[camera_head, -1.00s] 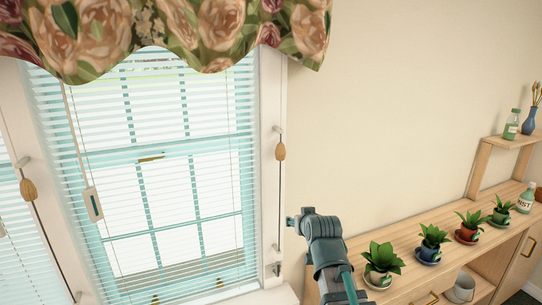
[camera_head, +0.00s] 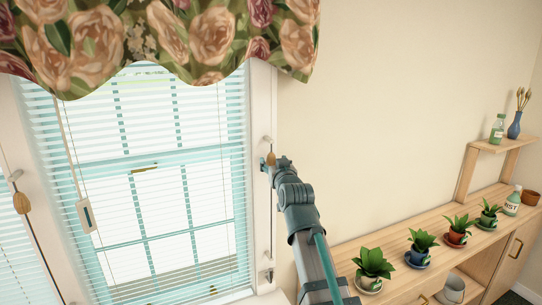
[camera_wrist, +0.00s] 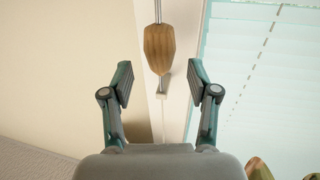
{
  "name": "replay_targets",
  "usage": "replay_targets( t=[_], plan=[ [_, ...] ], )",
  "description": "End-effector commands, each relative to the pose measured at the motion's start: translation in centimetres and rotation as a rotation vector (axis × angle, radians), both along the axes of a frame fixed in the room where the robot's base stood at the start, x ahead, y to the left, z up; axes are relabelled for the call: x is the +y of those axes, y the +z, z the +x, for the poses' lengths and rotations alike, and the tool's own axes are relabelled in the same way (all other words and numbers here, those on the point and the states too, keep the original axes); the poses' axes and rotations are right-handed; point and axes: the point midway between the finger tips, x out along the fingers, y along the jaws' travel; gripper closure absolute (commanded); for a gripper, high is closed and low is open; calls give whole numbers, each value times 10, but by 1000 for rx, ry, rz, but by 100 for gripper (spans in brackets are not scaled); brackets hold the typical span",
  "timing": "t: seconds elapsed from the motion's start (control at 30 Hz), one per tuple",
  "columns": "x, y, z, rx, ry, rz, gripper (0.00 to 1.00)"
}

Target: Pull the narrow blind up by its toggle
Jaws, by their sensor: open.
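A wooden toggle (camera_head: 270,159) hangs on a cord along the white frame at the right of the middle window. It also shows in the wrist view (camera_wrist: 159,48). My gripper (camera_head: 278,164) is at the toggle's height, close to it. In the wrist view my gripper (camera_wrist: 160,83) is open, and the toggle lies in line with the gap between its fingers, with no visible contact. The white slatted blind (camera_head: 140,180) hangs lowered over the middle window. Another blind (camera_head: 15,265) is partly in view at the far left, with a second wooden toggle (camera_head: 21,203).
A floral valance (camera_head: 190,40) hangs above the window. A wooden sideboard (camera_head: 405,240) on the right bears several potted plants, a white bottle (camera_head: 513,203) and a small shelf (camera_head: 497,146). The beige wall between window and shelf is clear.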

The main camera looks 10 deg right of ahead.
Motion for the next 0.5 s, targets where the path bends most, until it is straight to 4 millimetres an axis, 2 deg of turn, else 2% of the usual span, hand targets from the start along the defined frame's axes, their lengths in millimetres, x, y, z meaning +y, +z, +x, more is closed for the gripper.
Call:
replay_targets(
  t=[0.03, 0.2, 0.5],
  plan=[
    [0, 3, 12, 2, 0, 0, 40],
    [1, 2, 32, 1, 0, 0, 40],
    [1, -1, 42, 1, 0, 0, 40]
  ],
)
